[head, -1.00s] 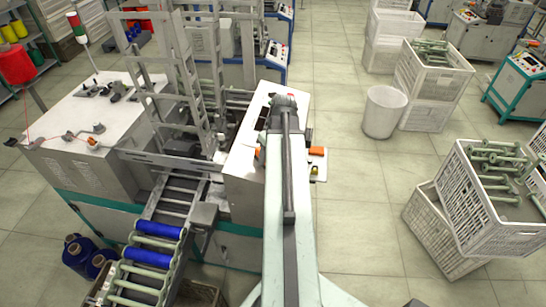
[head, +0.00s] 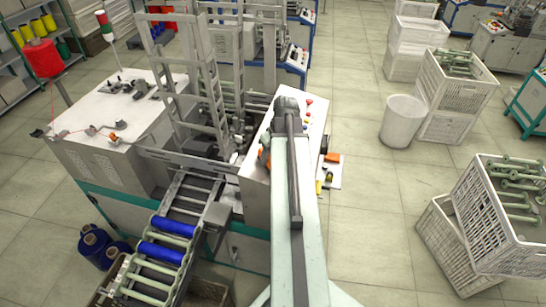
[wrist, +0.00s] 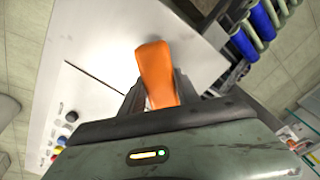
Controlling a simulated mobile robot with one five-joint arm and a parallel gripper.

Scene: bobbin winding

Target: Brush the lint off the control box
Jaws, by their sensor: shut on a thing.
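The control box (head: 254,190) is the pale box under my arm in the head view. Its white top fills much of the wrist view (wrist: 95,45), with coloured buttons and knobs (wrist: 66,128) at lower left. My gripper (wrist: 155,92) is shut on an orange handle, seemingly the brush (wrist: 155,65), above the box top. The brush's bristles cannot be made out. A thin dark line crosses the white top left of the brush. No lint can be told apart. In the head view my arm hides the gripper and much of the box top.
A small side shelf (head: 331,180) with an orange item and small tools juts out right of the box. A metal frame (head: 208,85) stands to its left. A roller rack with blue bobbins (head: 161,252) is in front. A white bin (head: 402,122) and crates stand right, beyond open floor.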

